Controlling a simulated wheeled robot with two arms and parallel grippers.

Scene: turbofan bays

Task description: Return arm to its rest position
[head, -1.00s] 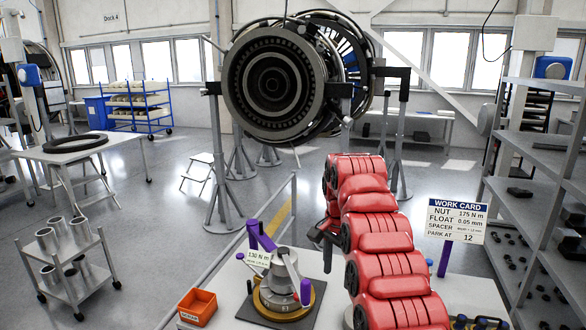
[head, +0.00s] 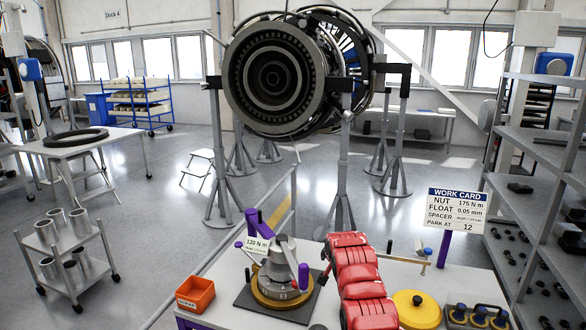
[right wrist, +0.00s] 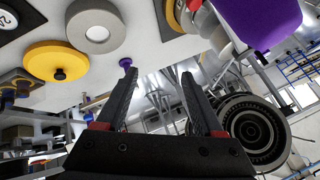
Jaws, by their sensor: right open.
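My red right arm (head: 361,280) rises from the bottom of the head view, over the white workbench. It is folded lower, and its end lies close to the right side of the grey fixture (head: 282,262) on the yellow ring. My right gripper (right wrist: 159,76) shows in the right wrist view with its two dark fingers spread apart and nothing between them. The bench top is tilted in that view. In the head view the gripper is mostly hidden at the arm's end. My left gripper is not in view.
An orange bin (head: 196,295) stands left of the fixture. A yellow disc (head: 416,308) and a work card (head: 457,209) are to the arm's right. Grey shelving (head: 540,190) stands at far right. The turbofan (head: 275,78) hangs on stands behind the bench.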

